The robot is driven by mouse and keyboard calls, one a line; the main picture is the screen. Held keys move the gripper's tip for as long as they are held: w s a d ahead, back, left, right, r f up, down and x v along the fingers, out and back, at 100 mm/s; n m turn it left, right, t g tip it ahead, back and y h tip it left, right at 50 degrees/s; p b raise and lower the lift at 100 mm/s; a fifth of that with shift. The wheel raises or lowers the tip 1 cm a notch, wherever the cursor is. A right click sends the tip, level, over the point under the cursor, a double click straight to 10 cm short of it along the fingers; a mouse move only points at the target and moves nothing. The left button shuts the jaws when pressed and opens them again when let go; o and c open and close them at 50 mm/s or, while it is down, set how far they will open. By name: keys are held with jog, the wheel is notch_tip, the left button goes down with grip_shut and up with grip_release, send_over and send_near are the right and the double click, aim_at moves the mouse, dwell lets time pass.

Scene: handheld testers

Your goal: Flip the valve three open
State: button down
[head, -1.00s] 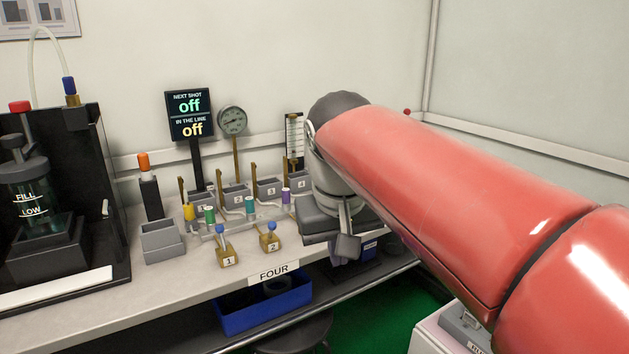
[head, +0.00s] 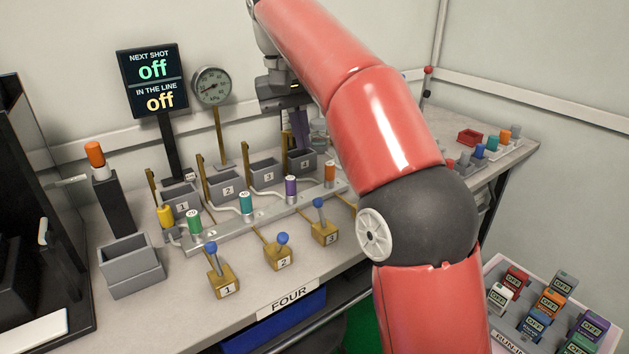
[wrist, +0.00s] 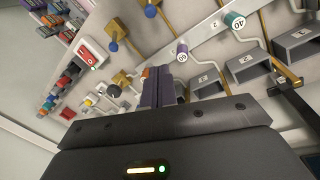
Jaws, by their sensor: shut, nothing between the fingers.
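Valve three is a brass block marked 3 (head: 324,233) with a blue-knobbed lever (head: 318,203) standing nearly upright, leaning slightly left. It is the rightmost valve visible in the head view, close beside my arm. In the wrist view, the valve with a blue knob (wrist: 112,46) at upper left appears to be it. My gripper (head: 300,130) is beyond the valve, over the back row of grey bins, apart from the lever. Its purple-grey fingers (wrist: 162,86) are shut and empty in the wrist view.
Valves 1 (head: 224,282) and 2 (head: 280,255) stand left of valve three. Behind runs a grey manifold (head: 262,220) with coloured caps. A display (head: 153,80) reads off twice, beside a gauge (head: 212,86). Small OFF testers (head: 551,300) lie at lower right.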

aim_at(321, 212)
jog(key=f, duration=0.3)
jog(key=d+f, duration=0.1)
jog(key=f, duration=0.2)
jog(key=f+b, duration=0.1)
jog(key=f, duration=0.2)
jog(key=shift+w+d+f, duration=0.15)
jog(key=shift+d+f, duration=0.15)
jog(key=shift+f, duration=0.1)
jog(key=shift+s+d+r, duration=0.1)
jog(key=shift+s+r, duration=0.1)
jog(key=shift+s, duration=0.45)
jog(key=shift+s+d+r, duration=0.1)
jog(key=shift+s+r, duration=0.1)
jog(key=shift+s, duration=0.4)
jog(key=shift+s+r, duration=0.2)
jog(key=shift+s, duration=0.45)
